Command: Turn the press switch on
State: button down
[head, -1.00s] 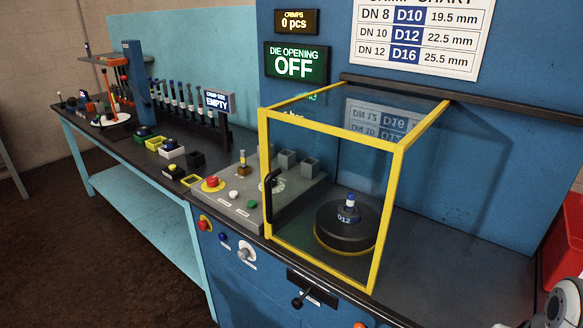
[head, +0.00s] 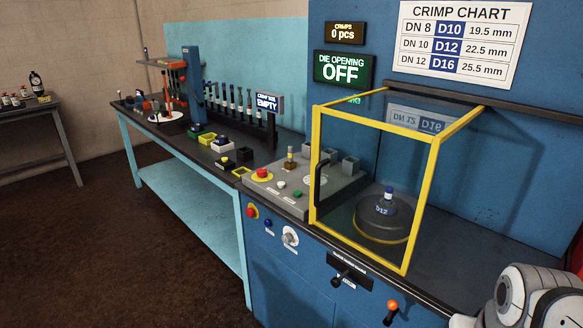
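The blue press cabinet (head: 292,284) stands at the centre right. Its front panel carries a silver rotary knob (head: 290,236), which looks like the press switch; its label is too small to read. The green display (head: 344,68) reads "DIE OPENING OFF". My white arm shows at the bottom right corner, apart from the knob; my gripper is not in view.
A yellow-framed clear guard (head: 374,186) covers a black die marked D12 (head: 384,222). A black handle (head: 348,272) and an orange-tipped lever (head: 392,308) stick out in front. A teal bench (head: 190,190) stands left. The brown floor (head: 110,265) before it is clear.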

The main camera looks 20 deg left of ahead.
aim_at(261, 172)
jog(key=u, duration=2.45)
jog(key=k, duration=0.85)
jog(key=z, duration=1.05)
jog(key=i, duration=1)
jog(key=z, duration=0.05)
jog(key=k, duration=0.55)
jog(key=u, duration=0.15)
